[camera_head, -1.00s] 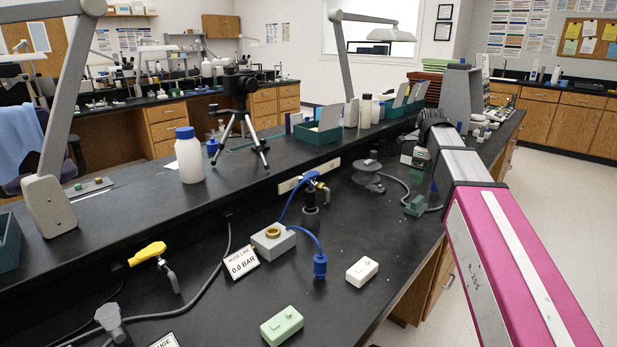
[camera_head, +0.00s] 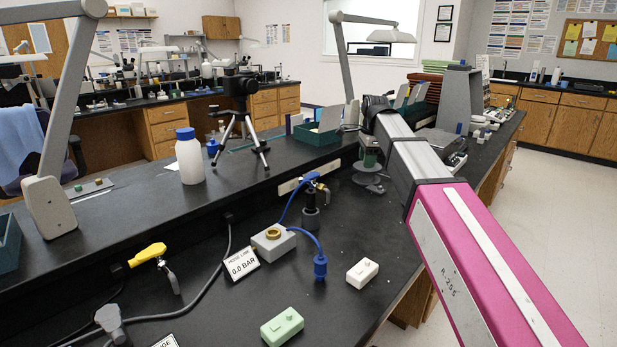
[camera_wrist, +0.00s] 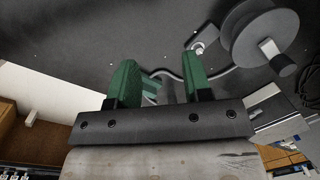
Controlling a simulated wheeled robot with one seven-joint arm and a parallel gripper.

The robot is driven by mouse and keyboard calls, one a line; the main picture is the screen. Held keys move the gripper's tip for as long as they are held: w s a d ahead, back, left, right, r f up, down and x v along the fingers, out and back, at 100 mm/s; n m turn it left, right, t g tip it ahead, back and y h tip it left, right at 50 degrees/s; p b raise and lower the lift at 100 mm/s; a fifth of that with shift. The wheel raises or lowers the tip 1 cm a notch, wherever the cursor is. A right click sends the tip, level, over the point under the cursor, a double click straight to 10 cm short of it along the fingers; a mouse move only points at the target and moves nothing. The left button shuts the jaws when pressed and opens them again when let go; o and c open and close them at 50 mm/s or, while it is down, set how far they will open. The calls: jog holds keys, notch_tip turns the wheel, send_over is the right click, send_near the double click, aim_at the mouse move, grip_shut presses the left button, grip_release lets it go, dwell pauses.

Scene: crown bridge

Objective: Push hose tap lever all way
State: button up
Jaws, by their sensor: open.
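I cannot tell from the picture which is the hose tap. My gripper (camera_head: 369,152) is to the right of and beyond the blue-lever tap, apart from it, partly hidden by my arm. In the wrist view, my gripper (camera_wrist: 160,68) shows two green fingers spread apart with nothing held. Neither lever shows there.
A grey spool (camera_wrist: 262,40) with a cable lies near my fingers. A grey block with brass fitting (camera_head: 273,240), a 0.0 BAR sign (camera_head: 241,262), a white switch box (camera_head: 363,272) and a green box (camera_head: 282,326) stand on the bench. Bench between tap and arm is mostly clear.

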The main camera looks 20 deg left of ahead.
aim_at(308, 178)
jog(key=s+a+r+n, duration=0.1)
jog(key=s+a+n, duration=0.15)
jog(key=a, duration=0.35)
jog(key=s+a+r+n+y, duration=0.1)
jog(key=s+a+n, duration=0.15)
jog(key=a, duration=0.25)
jog(key=s+a+r+n, duration=0.1)
jog(key=s+a+n, duration=0.1)
jog(key=a+n, duration=0.3)
jog(key=shift+m, duration=0.6)
jog(key=a+f, duration=0.1)
jog(key=f, duration=0.5)
jog(key=w+a+f, duration=0.1)
jog(key=f, duration=0.3)
jog(key=shift+a+f, duration=0.1)
jog(key=shift+a, duration=0.2)
grip_shut()
